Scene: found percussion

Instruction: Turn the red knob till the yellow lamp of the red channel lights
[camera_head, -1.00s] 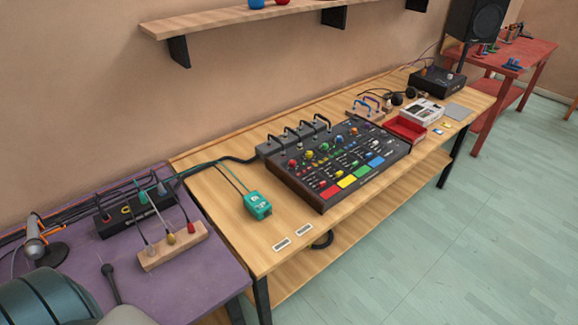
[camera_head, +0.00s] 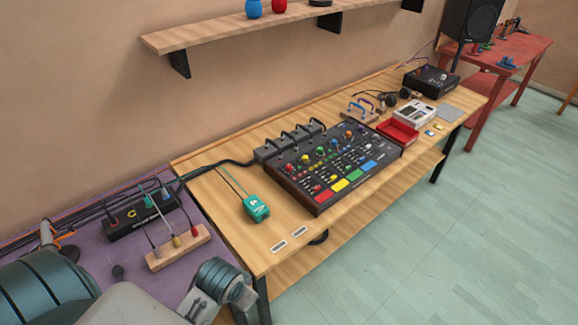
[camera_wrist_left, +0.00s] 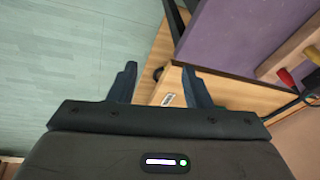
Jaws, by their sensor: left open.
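The black mixer (camera_head: 300,197) with wooden sides sits on the wooden table. A red knob (camera_head: 305,170) stands at its left, above the red pad (camera_head: 322,195) at its front edge. The yellow lamp of the red channel is too small to tell whether it is lit. My left arm reaches in at the lower left of the head view, well short of the mixer. My left gripper (camera_wrist_left: 160,85) shows in the left wrist view, its two fingers apart with nothing between them. My right gripper is not in view.
A teal box (camera_head: 256,208) with a cable stands left of the mixer. The purple table (camera_head: 195,255) holds a black box (camera_head: 140,219) and a wooden block (camera_head: 178,250) with plugs. A red tray (camera_head: 397,132) sits right of the mixer. A wall shelf (camera_head: 210,36) hangs above.

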